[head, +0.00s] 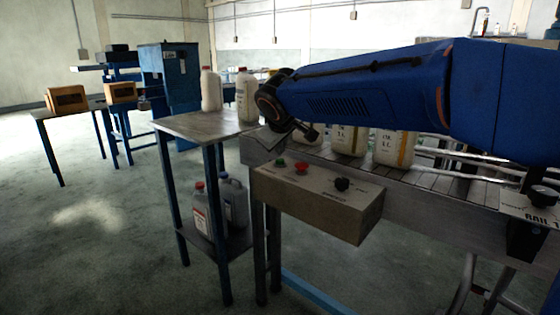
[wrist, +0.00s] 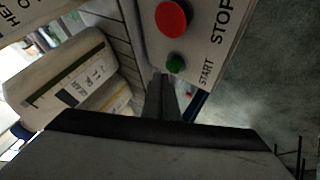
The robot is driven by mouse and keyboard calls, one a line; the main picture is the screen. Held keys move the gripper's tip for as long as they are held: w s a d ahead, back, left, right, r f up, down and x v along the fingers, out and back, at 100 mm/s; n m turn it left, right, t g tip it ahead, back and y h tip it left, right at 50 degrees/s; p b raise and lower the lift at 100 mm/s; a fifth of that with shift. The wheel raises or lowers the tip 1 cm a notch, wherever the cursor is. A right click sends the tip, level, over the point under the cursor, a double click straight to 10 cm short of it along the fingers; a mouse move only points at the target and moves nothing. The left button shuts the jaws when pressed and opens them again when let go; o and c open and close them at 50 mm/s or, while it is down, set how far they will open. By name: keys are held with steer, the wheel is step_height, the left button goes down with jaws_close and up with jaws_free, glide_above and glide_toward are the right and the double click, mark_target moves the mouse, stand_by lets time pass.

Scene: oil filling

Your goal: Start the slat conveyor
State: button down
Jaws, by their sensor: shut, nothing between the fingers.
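The slat conveyor (head: 455,178) runs along the right of the head view, with several white bottles on it. A beige control box (head: 320,207) on its front side carries a green button (head: 280,162), a red button (head: 301,168) and a black knob (head: 342,184). In the wrist view the green button (wrist: 175,63) is beside the START label and the red button (wrist: 171,17) beside STOP. My gripper (wrist: 161,76) is shut and empty, its tips just beside the green button in that view. I cannot tell whether they touch it.
A small metal table (head: 185,127) with two white bottles stands left of the conveyor, with jugs on its lower shelf. A bottle (wrist: 75,75) is close to my gripper in the wrist view. Open floor (head: 90,235) lies to the left.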

steer(key=shift+f, duration=0.15)
stand_by(0.5)
steer(key=shift+f, duration=0.25)
